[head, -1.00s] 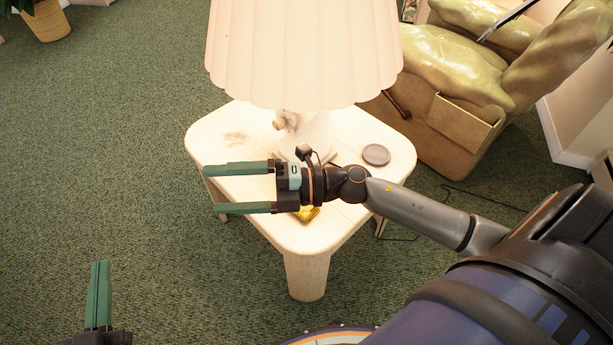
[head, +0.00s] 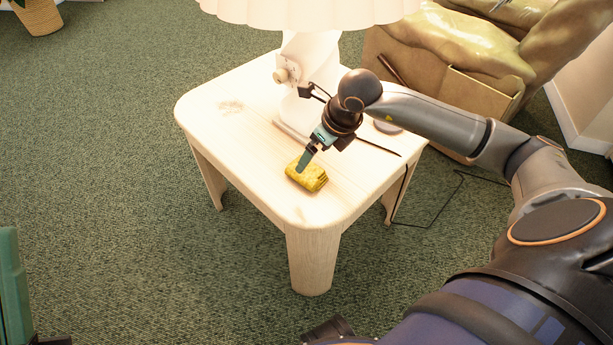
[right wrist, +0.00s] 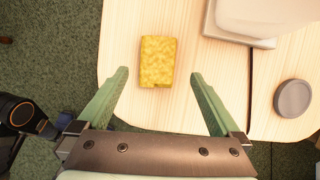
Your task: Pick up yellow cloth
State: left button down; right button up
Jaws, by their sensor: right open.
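The yellow cloth (head: 307,174) is a small folded pad lying on the light wooden side table (head: 255,160), near its front edge. It also shows in the right wrist view (right wrist: 158,61), lying flat ahead of the fingers and a little left of the middle between them. My right gripper (head: 303,165) is over the cloth in the head view, with its fingers pointing down toward it. In the right wrist view my right gripper (right wrist: 158,88) is open, with nothing held. My left gripper (head: 14,290) shows only in part at the lower left edge, so its opening cannot be judged.
A lamp (head: 308,60) with a white base and pleated shade stands on the table behind the cloth. A round grey disc (right wrist: 293,98) lies on the table beside the lamp base. A dark cable (head: 440,205) runs down to the green carpet.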

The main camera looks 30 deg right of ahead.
aim_at(307, 169)
jog(key=shift+w+a+f, duration=0.1)
jog(key=shift+w+f, duration=0.15)
jog(key=shift+f, duration=0.4)
jog(key=x, duration=0.1)
jog(key=b+x, duration=0.1)
jog(key=x, duration=0.1)
jog(key=b+x, duration=0.1)
jog(key=shift+s+a+f, duration=0.1)
jog(key=shift+s+f, duration=0.1)
jog(key=shift+f, duration=0.05)
jog(key=shift+w+f, duration=0.25)
jog(key=shift+f, duration=0.05)
jog(key=shift+c, duration=0.2)
jog(key=c, duration=1.2)
jog(key=shift+o, duration=0.2)
jog(key=shift+r, duration=0.15)
